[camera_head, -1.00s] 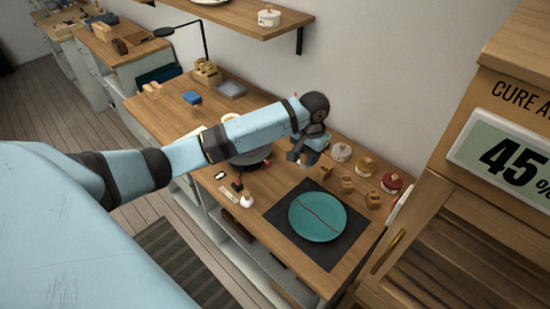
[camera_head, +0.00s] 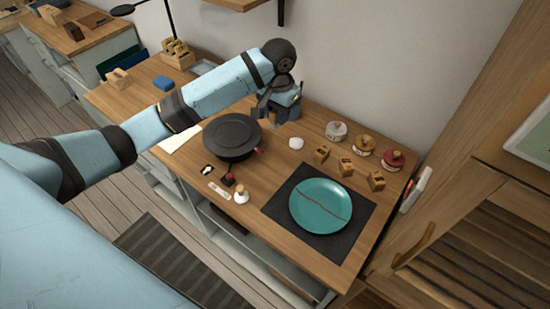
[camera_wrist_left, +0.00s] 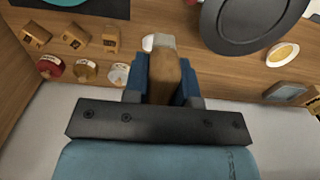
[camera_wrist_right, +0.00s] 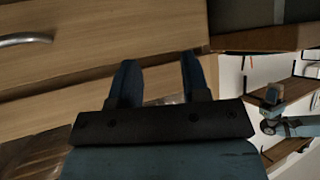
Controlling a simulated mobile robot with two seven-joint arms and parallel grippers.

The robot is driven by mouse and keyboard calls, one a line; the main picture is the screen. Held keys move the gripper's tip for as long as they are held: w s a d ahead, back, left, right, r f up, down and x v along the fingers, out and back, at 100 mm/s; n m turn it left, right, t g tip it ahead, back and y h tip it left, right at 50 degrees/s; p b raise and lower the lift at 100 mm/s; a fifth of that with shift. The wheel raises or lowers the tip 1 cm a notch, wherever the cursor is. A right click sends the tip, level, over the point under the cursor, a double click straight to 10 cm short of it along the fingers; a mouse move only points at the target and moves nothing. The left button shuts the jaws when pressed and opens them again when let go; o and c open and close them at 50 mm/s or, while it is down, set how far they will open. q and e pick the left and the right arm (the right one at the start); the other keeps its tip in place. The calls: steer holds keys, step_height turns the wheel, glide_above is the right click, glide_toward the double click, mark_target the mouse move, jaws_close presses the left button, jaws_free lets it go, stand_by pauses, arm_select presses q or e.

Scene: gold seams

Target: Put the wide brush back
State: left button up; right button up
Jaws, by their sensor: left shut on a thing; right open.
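My left gripper (camera_head: 283,108) is above the back of the workbench, behind the dark turntable (camera_head: 232,136). In the left wrist view its blue fingers (camera_wrist_left: 166,80) are shut on a brown wooden piece with a pale grey end, which looks like the wide brush (camera_wrist_left: 165,78). Its bristles are not clear, and the brush is mostly hidden in the head view. My right gripper (camera_wrist_right: 158,85) is open and empty in front of wooden drawer fronts; it does not show in the head view.
A wooden block holder (camera_head: 178,54) stands at the back left. Lidded jars (camera_head: 364,146) and small wooden blocks (camera_head: 346,166) are right of the gripper. A teal plate (camera_head: 320,205) lies on a dark mat (camera_head: 279,209). A wooden cabinet (camera_head: 440,250) borders the right.

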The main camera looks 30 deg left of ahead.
mark_target(277, 165)
arm_select(q)
step_height(277, 165, down, 18)
steer(key=shift+r+p, duration=0.1)
steer(key=shift+p, duration=0.25)
steer(key=o, duration=0.6)
steer(key=shift+c, duration=0.2)
step_height(277, 165, up, 12)
steer(key=shift+s, duration=0.1)
stand_by(0.6)
